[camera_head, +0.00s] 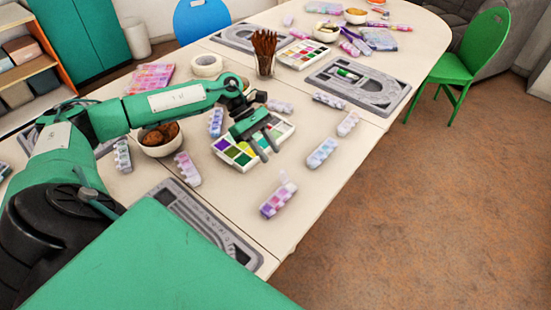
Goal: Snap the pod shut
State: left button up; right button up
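Several small bead pods with clear lids lie on the cream table. A pink and purple pod (278,201) lies near the right edge; a clear flap seems to stand up at its far end. A blue-white pod (322,153) and a pale pod (347,124) lie farther right. Another pink pod (187,168) and a blue pod (216,122) lie to the left. My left gripper (266,151) hangs over the paint palette, up and left of the pink and purple pod. Its fingers look apart and empty. My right gripper is out of view.
The paint palette (237,153) lies under my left gripper. A bowl of brown items (159,146), a cup of brushes (264,68) and a tape roll (206,66) stand nearby. The table around the pink and purple pod is mostly clear.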

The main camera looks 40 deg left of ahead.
aim_at(284, 177)
pick_arm(q)
jog(key=shift+x, duration=2.25)
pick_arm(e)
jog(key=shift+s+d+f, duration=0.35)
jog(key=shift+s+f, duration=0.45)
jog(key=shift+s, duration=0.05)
pick_arm(q)
jog(key=shift+c, duration=0.2)
grip_shut()
